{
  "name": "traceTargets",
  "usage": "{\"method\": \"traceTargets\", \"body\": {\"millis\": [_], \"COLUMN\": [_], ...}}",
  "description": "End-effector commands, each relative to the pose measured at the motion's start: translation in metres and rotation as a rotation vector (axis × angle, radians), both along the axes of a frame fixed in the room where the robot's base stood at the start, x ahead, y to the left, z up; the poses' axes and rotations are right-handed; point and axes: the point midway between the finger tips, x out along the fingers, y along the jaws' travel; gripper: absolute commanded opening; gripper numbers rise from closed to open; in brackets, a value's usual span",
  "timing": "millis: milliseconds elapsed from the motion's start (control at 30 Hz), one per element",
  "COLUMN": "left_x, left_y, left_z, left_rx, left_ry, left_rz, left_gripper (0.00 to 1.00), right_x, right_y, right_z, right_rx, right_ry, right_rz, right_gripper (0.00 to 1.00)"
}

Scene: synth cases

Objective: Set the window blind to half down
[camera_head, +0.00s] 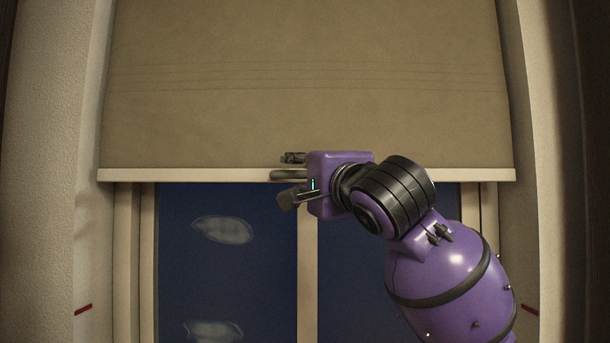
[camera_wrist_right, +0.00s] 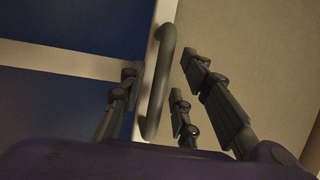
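The tan window blind (camera_head: 300,110) covers the upper part of the window in the head view. Its pale bottom bar (camera_head: 200,175) hangs level, well above two red marks on the side walls. A dark grey handle (camera_head: 288,175) sits on the bar; it also shows in the right wrist view (camera_wrist_right: 157,85). My right gripper (camera_head: 290,179) is open, with fingers above and below the handle. In the right wrist view the handle lies between the spread fingers, with gaps showing on both sides. My left gripper is not in view.
The red marks are on the left wall (camera_head: 83,309) and right wall (camera_head: 530,309) of the window recess. Below the bar, the dark blue window pane (camera_head: 230,270) and a pale upright mullion (camera_head: 307,270) are uncovered.

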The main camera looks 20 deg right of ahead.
Motion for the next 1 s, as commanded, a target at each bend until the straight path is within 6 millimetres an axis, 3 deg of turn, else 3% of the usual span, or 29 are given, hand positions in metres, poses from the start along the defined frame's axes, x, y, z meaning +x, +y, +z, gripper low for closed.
{"method": "traceTargets", "body": {"millis": [167, 400, 800, 1000], "left_x": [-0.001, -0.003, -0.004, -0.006], "left_y": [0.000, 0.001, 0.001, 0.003], "left_z": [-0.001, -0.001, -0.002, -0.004], "left_rx": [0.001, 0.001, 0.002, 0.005], "left_ry": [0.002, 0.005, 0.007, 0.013], "left_rz": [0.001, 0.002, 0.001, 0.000], "left_gripper": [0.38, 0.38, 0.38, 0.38], "right_x": [0.000, 0.000, 0.000, 0.004], "right_y": [0.000, 0.000, 0.001, 0.010], "right_z": [0.000, 0.000, -0.001, -0.013], "right_rx": [0.000, 0.000, -0.002, -0.002], "right_ry": [0.000, 0.001, 0.001, 0.005], "right_rz": [0.000, 0.000, 0.001, 0.002], "right_gripper": [0.30, 0.00, 0.00, 0.00]}}
